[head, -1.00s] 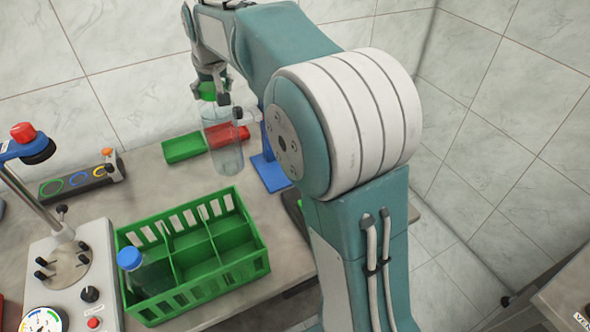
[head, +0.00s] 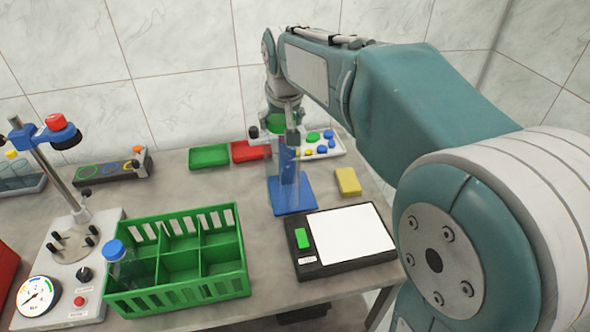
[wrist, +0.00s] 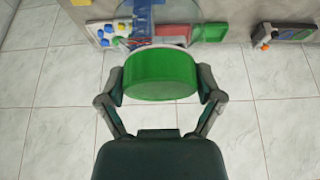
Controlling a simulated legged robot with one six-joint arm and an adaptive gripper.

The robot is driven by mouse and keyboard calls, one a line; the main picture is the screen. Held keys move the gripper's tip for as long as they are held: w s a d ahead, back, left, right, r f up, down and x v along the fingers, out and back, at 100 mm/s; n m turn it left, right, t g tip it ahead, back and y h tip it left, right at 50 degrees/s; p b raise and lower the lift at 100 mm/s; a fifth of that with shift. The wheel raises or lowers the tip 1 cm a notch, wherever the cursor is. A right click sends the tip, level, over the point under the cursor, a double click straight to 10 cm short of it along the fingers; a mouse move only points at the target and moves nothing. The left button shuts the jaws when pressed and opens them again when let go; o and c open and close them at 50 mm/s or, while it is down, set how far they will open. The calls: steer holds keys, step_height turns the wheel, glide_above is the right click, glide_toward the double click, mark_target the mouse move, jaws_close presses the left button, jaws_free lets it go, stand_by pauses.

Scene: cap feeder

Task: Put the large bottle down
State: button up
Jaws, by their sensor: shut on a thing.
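The large bottle (head: 284,186) is clear and upright, with a green cap (wrist: 160,76). My gripper (head: 282,118) is shut on that cap from above, one finger on each side in the wrist view. In the head view the bottle overlaps the blue stand (head: 308,192) and its base plate. I cannot tell whether the bottle's bottom touches anything.
A green crate (head: 178,288) with compartments stands front left, a blue-capped bottle (head: 117,262) in its left side. A black scale (head: 345,240) with a white plate is at right. Green (head: 209,156) and red (head: 250,151) trays, a yellow block (head: 347,181) and a cap tray (head: 325,150) lie behind.

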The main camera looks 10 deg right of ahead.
steer(key=w+d+f, duration=0.5)
steer(key=w+f, duration=0.7)
steer(key=shift+w+f, duration=0.15)
steer(key=shift+f, duration=0.15)
steer(key=o, duration=1.1)
steer(key=shift+f, duration=0.1)
steer(key=shift+c, duration=0.2)
steer(key=v, duration=1.2)
